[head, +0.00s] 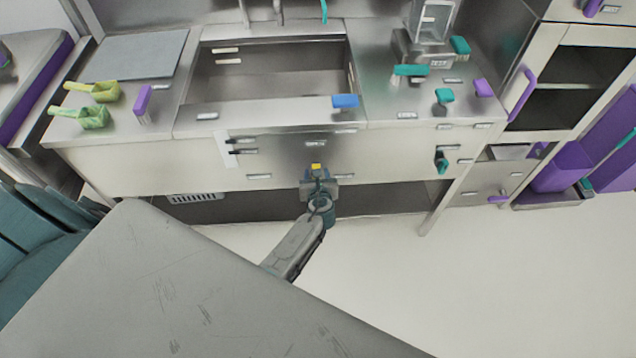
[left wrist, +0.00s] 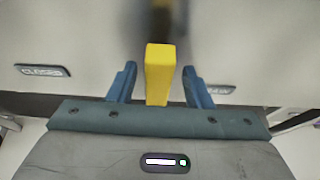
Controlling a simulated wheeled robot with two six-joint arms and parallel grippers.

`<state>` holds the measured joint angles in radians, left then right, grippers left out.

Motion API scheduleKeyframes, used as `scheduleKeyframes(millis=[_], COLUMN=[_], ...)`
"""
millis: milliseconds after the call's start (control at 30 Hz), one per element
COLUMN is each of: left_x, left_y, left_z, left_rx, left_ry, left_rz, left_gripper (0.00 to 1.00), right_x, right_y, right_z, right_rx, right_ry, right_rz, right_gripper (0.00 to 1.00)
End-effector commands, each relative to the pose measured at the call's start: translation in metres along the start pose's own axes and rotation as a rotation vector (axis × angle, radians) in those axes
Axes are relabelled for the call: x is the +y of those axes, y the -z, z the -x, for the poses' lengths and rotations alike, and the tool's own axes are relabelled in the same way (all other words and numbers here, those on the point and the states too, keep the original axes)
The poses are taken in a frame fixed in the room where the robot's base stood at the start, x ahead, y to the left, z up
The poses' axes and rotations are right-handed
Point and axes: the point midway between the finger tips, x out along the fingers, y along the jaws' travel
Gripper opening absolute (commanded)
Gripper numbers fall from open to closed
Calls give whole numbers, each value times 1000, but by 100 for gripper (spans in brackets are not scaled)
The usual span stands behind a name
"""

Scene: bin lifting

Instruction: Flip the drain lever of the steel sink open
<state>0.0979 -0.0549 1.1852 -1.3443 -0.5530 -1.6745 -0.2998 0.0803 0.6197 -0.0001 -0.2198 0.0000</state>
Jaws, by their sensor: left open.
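The steel sink (head: 270,113) is set in the counter at the top middle of the head view. The yellow drain lever (head: 316,167) shows low on the sink's front panel. In the left wrist view the yellow lever (left wrist: 160,74) stands between the two blue fingers, with a gap on each side. My left gripper (head: 319,176) is open around the lever and covers its lower surroundings in the head view. The gripper also shows in the left wrist view (left wrist: 160,86). The lever's mount is blurred. My right gripper is not in view.
A label reading CLOSED (left wrist: 42,71) is left of the lever, and another label (left wrist: 220,89) is right of it. A grey table (head: 190,290) fills the lower left. Purple bins (head: 562,168) stand at the right. The floor (head: 470,280) right of my arm is clear.

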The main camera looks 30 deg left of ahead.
Motion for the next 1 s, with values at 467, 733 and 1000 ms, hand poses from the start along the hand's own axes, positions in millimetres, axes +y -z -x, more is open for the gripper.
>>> scheduleKeyframes(millis=[467,733,1000], left_x=[0,0,0], left_y=[1,0,0], left_z=[84,94,94], left_rx=[2,1,1], left_ry=[0,0,0], left_rz=[2,0,0], left_gripper=[45,45,45], right_x=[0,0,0], right_y=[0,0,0], right_z=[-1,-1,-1], right_rx=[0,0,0], right_ry=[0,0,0], right_rz=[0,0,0], right_gripper=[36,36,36])
